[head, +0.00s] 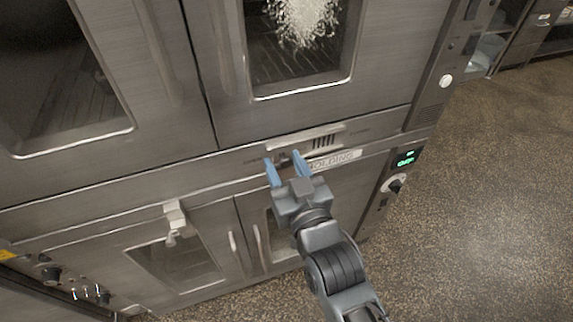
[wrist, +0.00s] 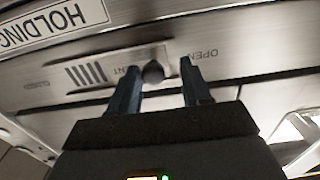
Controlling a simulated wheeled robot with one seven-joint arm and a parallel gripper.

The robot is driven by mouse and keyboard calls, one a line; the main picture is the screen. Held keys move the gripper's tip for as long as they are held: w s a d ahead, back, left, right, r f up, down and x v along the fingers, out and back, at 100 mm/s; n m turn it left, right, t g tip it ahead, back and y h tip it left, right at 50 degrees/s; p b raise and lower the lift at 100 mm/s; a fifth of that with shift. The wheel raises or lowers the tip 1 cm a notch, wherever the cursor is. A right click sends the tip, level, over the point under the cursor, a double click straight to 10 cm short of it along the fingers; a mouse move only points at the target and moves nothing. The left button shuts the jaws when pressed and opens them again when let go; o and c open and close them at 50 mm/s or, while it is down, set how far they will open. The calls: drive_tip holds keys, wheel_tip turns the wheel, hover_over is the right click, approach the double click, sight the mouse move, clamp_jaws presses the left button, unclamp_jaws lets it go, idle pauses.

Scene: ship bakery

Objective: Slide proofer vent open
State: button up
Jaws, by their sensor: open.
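The proofer vent (head: 323,141) is a metal strip with dark slots on the band between the upper and lower doors; its slots (wrist: 86,74) also show in the wrist view. A round dark knob (wrist: 153,73) stands on the strip, on the side nearer the OPEN lettering (wrist: 203,54); the CLOSED lettering is at the other end, past the slots. My gripper (head: 282,157) is open at the vent, its blue fingers pointing at the panel. In the wrist view its fingertips (wrist: 158,70) lie either side of the knob, with a gap visible on the right. Contact on the left is unclear.
A HOLDING label (head: 336,160) sits just below the vent. A control panel with a green display (head: 406,158) and a dial (head: 396,184) is to the right. A latch (head: 176,220) projects at the lower left. Speckled floor (head: 490,190) at right is clear.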

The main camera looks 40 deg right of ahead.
drive_tip(key=shift+s+f, duration=0.1)
drive_tip(key=shift+s, duration=0.15)
drive_tip(key=b+v, duration=0.1)
drive_tip(key=v, duration=0.6)
drive_tip(key=shift+s+b, duration=0.15)
drive_tip(key=shift+b, duration=0.15)
drive_tip(key=shift+s+d+r+n+g+y, duration=0.25)
drive_tip(key=shift+s+r+n+g+y, duration=0.4)
drive_tip(key=shift+s, duration=3.45)
drive_tip(key=shift+s+d+r+n+g+y, duration=0.3)
drive_tip(key=shift+s+y, duration=0.5)
drive_tip(key=shift+s, duration=3.25)
drive_tip(key=shift+s+d+r+n+g+y, duration=0.15)
drive_tip(key=shift+s+r+n+g+y, duration=0.45)
drive_tip(key=shift+s, duration=3.5)
drive_tip(key=shift+f+t, duration=0.1)
drive_tip(key=shift+t, duration=0.15)
